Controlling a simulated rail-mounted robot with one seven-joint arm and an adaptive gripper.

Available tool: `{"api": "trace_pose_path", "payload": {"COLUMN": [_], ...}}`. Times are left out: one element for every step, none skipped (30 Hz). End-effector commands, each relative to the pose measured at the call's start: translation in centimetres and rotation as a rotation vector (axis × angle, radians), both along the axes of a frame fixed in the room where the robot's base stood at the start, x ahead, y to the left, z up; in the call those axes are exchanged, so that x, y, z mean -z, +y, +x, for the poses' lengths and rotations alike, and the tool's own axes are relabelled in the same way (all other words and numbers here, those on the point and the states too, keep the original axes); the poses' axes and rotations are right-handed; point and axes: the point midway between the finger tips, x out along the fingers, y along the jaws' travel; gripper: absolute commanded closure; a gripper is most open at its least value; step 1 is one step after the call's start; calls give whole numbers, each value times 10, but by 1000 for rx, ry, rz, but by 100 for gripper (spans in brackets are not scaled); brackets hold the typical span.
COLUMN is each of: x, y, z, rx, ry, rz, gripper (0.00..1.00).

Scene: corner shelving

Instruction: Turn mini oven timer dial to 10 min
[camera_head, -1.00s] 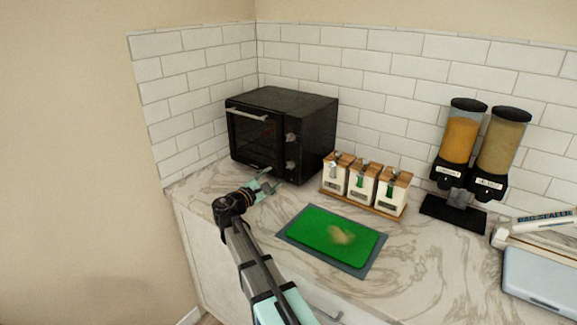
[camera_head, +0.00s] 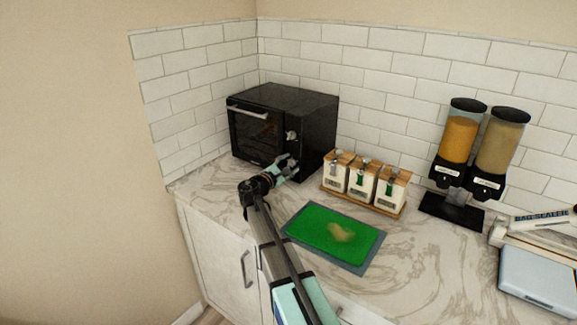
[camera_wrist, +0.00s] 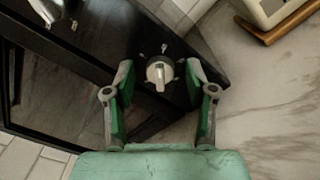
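The black mini oven (camera_head: 262,126) stands on the counter in the corner, its front facing me. Its upper dial (camera_head: 291,135) is clear of my gripper. The lower dial (camera_wrist: 160,73) is round and silver with a raised grip bar, and marks surround it on the black panel. My gripper (camera_wrist: 158,75) is open in the wrist view, with one green-padded finger on each side of the lower dial. I cannot tell whether either finger touches it. In the head view my gripper (camera_head: 284,167) is at the lower right of the oven front and partly covers the lower dial.
A wooden rack with several white canisters (camera_head: 362,183) stands close to the oven's right. A green cutting board (camera_head: 325,234) lies in front. Two dispensers (camera_head: 460,140) and a bag sealer (camera_head: 540,275) are farther right. The marble counter (camera_head: 215,190) left of my arm is bare.

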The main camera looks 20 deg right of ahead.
Motion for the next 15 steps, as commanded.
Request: {"api": "trace_pose_path", "payload": {"x": [0, 0, 0, 0, 0, 0, 0, 0, 0, 0, 1, 2, 3, 3, 4], "y": [0, 0, 0, 0, 0, 0, 0, 0, 0, 0, 0, 0, 0, 0, 0], "z": [0, 0, 0, 0, 0, 0, 0, 0, 0, 0, 0, 0, 0, 0, 0], "rx": [0, 0, 0, 0, 0, 0, 0, 0, 0, 1, 1, 1, 1, 1, 1], "ry": [0, 0, 0, 0, 0, 0, 0, 0, -1, -2, -6, -12, -19, -27, -41], "rz": [0, 0, 0, 0, 0, 0, 0, 0, 0, 0, 2, 6, 10, 15, 23], "gripper": [62, 73, 87, 98, 100, 100, 100, 100, 100, 100, 100, 100, 100, 100, 100]}}
